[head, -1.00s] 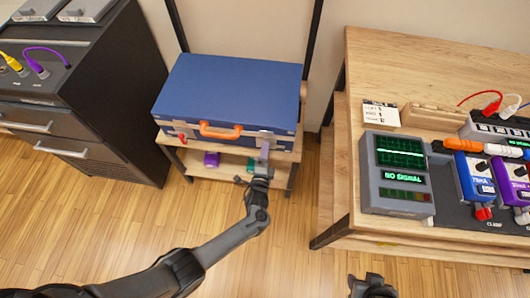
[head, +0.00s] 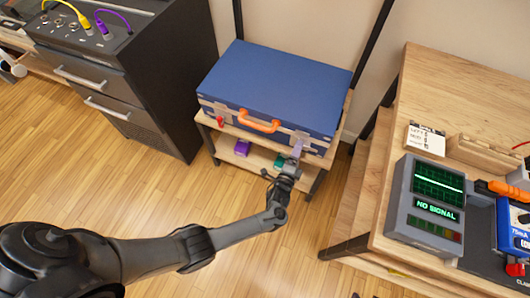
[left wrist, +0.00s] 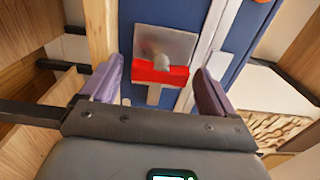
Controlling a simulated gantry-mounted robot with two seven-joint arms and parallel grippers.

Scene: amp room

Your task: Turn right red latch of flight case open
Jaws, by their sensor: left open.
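The blue flight case (head: 275,85) lies closed on a small wooden stand, with an orange handle (head: 260,122) on its front. Its left red latch (head: 220,121) shows on the front left. The right red latch (left wrist: 160,75) shows in the left wrist view as a red bar below a grey knob and metal plate. In the head view my left gripper hides that latch. My left gripper (head: 297,148) is at the case's front right. In the left wrist view its two purple fingers (left wrist: 158,92) are open, one on each side of the red latch, with gaps visible.
A black drawer cabinet (head: 120,85) stands to the left. A wooden table (head: 455,95) with a grey NO SIGNAL device (head: 428,205) stands to the right. The floor in front is clear.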

